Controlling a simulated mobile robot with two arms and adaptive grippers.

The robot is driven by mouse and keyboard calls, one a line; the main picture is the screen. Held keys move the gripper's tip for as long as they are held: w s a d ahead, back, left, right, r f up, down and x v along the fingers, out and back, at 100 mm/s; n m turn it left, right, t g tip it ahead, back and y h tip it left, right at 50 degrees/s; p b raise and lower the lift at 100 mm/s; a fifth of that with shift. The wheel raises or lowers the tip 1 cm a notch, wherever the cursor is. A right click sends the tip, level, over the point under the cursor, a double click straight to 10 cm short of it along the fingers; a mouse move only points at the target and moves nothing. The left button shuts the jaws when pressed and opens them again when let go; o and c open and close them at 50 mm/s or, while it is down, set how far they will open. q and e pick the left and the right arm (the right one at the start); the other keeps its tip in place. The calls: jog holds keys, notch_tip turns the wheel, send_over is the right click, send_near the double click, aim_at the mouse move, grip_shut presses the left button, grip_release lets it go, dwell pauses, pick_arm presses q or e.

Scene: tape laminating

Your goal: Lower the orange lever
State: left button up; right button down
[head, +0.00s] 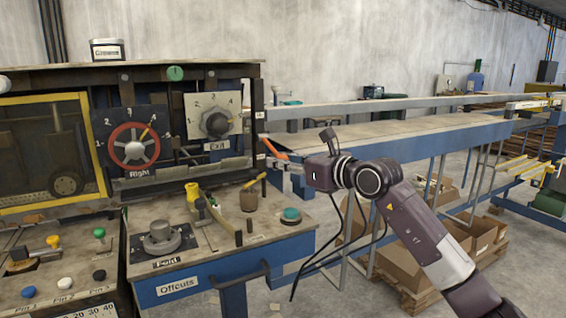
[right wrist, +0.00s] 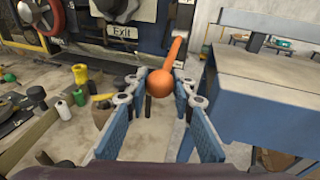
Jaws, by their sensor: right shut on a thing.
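The orange lever (head: 270,147) sticks out from the right side of the machine panel, below and right of the Exit dial, slanting down to the right in the head view. In the right wrist view its round orange knob (right wrist: 160,82) sits between the fingertips, with the shaft running up and right. My right gripper (head: 284,163) comes in from the right and is shut on the knob; in the head view it hides the knob. My left gripper does not show in either view.
A blue-edged table (head: 400,132) stands right of the lever. The Exit dial (head: 217,123) and Right wheel (head: 135,147) are on the panel. Below, the Offcuts desk (head: 235,255) holds a yellow-handled tool, a brown pot and a green button (head: 291,213). Cardboard boxes (head: 400,265) lie under the table.

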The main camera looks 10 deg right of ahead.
jog(key=shift+f, duration=0.25)
jog(key=c, duration=1.6)
grip_release()
jog(key=shift+w, duration=0.1)
jog(key=v, duration=1.2)
jog(key=shift+r, duration=0.15)
